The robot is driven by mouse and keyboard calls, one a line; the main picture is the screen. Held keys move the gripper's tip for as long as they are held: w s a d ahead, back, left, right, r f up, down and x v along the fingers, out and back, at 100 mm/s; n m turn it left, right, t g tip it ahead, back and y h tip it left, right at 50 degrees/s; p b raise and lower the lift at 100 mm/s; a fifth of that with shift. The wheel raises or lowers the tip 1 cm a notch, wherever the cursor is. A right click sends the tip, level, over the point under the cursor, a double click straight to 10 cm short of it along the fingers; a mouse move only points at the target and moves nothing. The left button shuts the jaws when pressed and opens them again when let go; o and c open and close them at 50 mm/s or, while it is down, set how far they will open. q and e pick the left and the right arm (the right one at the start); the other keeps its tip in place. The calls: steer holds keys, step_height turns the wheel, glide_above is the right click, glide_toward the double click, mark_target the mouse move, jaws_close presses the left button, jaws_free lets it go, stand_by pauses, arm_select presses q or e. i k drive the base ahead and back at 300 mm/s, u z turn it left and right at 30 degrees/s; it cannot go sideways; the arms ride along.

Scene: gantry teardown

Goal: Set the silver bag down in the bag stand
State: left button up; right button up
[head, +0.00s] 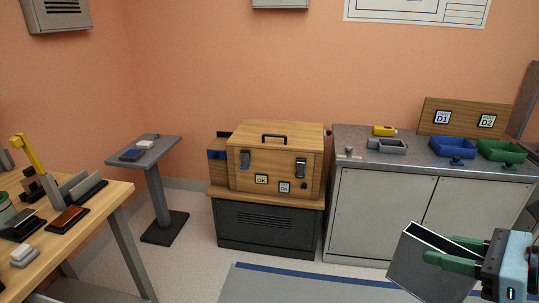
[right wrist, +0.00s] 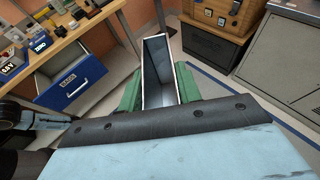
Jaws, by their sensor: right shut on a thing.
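The silver bag (head: 425,272) is a flat-sided, open-topped grey sleeve at the lower right of the head view, tilted there. My right gripper (head: 447,252) is shut on it, with green fingers along its two sides. In the right wrist view the silver bag (right wrist: 158,58) stands between the fingers and I look into its hollow inside. It is held in the air, clear of any surface. A grey upright holder (head: 80,190) on a dark base is on the wooden table at the left; I cannot tell for sure that it is the bag stand.
The wooden table (head: 112,197) carries several small items and a yellow-handled tool (head: 28,152). A blue-fronted drawer (right wrist: 72,80) sticks out under a bench in the wrist view. A grey pedestal (head: 160,152), wooden case (head: 275,160) and grey cabinet (head: 375,210) stand along the wall.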

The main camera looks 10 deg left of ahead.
mark_target(82, 190)
steer(key=u, duration=0.2)
steer(key=i, duration=1.55)
steer(key=u, duration=0.8)
steer(key=i, duration=1.4)
steer(key=u, duration=1.9)
steer(key=i, duration=0.75)
steer(key=u, duration=0.75)
